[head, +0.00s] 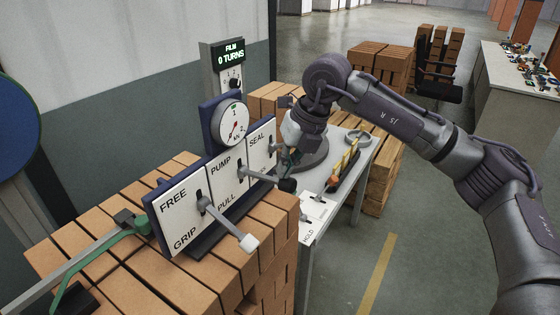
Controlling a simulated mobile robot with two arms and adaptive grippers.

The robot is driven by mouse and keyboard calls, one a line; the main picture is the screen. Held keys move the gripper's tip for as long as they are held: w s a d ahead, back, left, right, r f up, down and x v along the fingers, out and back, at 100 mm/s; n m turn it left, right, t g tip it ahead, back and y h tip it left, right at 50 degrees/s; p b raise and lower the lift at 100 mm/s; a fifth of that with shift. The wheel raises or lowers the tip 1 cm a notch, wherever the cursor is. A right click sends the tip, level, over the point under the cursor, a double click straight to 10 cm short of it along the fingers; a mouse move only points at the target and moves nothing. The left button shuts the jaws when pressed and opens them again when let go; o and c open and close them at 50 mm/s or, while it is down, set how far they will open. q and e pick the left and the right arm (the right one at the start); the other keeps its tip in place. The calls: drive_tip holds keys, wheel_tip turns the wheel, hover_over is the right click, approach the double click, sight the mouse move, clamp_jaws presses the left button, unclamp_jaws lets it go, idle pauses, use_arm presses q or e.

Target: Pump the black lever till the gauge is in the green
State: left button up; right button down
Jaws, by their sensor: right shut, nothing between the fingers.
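The lever panel (212,188) has three white plates lettered FREE/GRIP, PUMP/PULL and SEAL. The black lever (287,185) sticks out from the PUMP/PULL plate, its black knob at the outer end. My right gripper (287,162) is shut and empty, just above and behind the black knob, near the SEAL plate. Whether it touches a lever is unclear. My left gripper is out of view.
A pale-knobbed lever (249,242) sticks out from FREE/GRIP. A display (231,54) reads FILM 0 TURNS.

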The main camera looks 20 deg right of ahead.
sight(294, 181)
drive_tip(key=shift+s+d+f+b, duration=0.25)
drive_tip(key=shift+s+f+b, duration=0.1)
drive_tip(key=shift+f+b, duration=0.45)
drive_tip(key=shift+s+d+f+b, duration=0.35)
drive_tip(key=shift+f+b, duration=0.35)
drive_tip(key=shift+f, duration=0.25)
drive_tip(key=shift+s+d+f+b, duration=0.2)
drive_tip(key=shift+s+f+b, duration=0.15)
drive_tip(key=shift+f+b, duration=0.45)
idle(2.1)
idle(0.5)
drive_tip(key=shift+w+a+r+p, duration=0.1)
drive_tip(key=shift+w+r+p, duration=0.05)
drive_tip(key=shift+r+p, duration=0.3)
drive_tip(key=shift+w+a+r+p, duration=0.1)
drive_tip(key=shift+r+p, duration=0.25)
drive_tip(key=shift+r, duration=0.15)
drive_tip(key=shift+w+a+r+p, duration=0.35)
drive_tip(key=shift+r+p, duration=0.15)
drive_tip(key=shift+r, duration=0.15)
drive_tip(key=shift+w+a+r+p, duration=0.35)
drive_tip(key=shift+w+r+p, duration=0.15)
drive_tip(key=shift+r+p, duration=0.55)
drive_tip(key=shift+w+a+r+p, duration=0.3)
drive_tip(key=shift+w+r+p, duration=0.2)
drive_tip(key=shift+r+p, duration=0.55)
drive_tip(key=shift+w+a+r+p, duration=0.45)
drive_tip(key=shift+r+p, duration=0.3)
drive_tip(key=shift+r, duration=0.6)
drive_tip(key=shift+d, duration=0.1)
